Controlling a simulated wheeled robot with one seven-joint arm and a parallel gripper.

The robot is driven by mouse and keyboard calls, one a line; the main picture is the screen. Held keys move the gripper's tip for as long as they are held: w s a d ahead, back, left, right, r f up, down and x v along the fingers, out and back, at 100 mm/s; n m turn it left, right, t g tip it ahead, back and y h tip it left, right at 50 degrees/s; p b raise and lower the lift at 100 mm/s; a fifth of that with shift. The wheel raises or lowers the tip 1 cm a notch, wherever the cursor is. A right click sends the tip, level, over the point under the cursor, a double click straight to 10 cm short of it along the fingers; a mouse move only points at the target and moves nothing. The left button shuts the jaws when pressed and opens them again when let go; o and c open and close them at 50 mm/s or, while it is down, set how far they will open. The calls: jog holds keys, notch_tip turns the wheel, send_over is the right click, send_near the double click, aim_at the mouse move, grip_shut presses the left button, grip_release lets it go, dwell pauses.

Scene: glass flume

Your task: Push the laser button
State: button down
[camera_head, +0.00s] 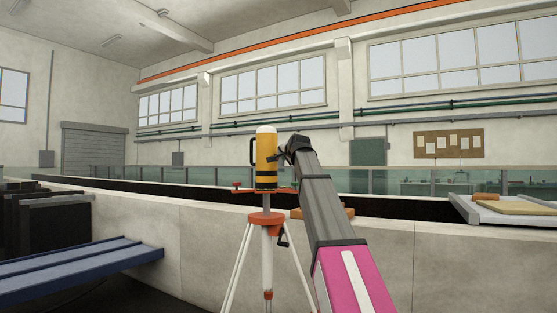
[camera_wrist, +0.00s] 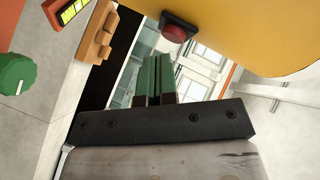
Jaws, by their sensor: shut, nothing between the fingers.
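The laser (camera_head: 266,158) is a yellow cylinder with a white top and black bands, upright on an orange-headed tripod (camera_head: 266,222). Its yellow body (camera_wrist: 255,35) fills the upper right of the wrist view. The red button (camera_wrist: 174,33) sits in a dark surround on that body. My gripper (camera_wrist: 155,62) is shut and empty, its green fingers below the button in the wrist view. In the head view my gripper (camera_head: 279,157) is at the laser's right side. Whether the fingertips touch the laser I cannot tell. The button is not visible in the head view.
A pale wall (camera_head: 150,222) runs behind the tripod, with the glass flume (camera_head: 400,182) beyond. A tray with boards (camera_head: 500,209) lies at the right and a blue bench (camera_head: 75,268) at the left. The wrist view shows a brown block (camera_wrist: 95,35) and a green knob (camera_wrist: 17,74).

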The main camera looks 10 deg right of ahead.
jog(key=shift+a, duration=0.1)
jog(key=shift+w+a, duration=0.25)
jog(key=shift+a, duration=0.05)
dwell(0.8)
jog(key=shift+s+d, duration=0.25)
jog(key=shift+d, duration=0.15)
dwell(0.3)
jog(key=s+d, duration=0.3)
jog(key=d, duration=0.2)
jog(key=shift+s, duration=0.3)
dwell(1.6)
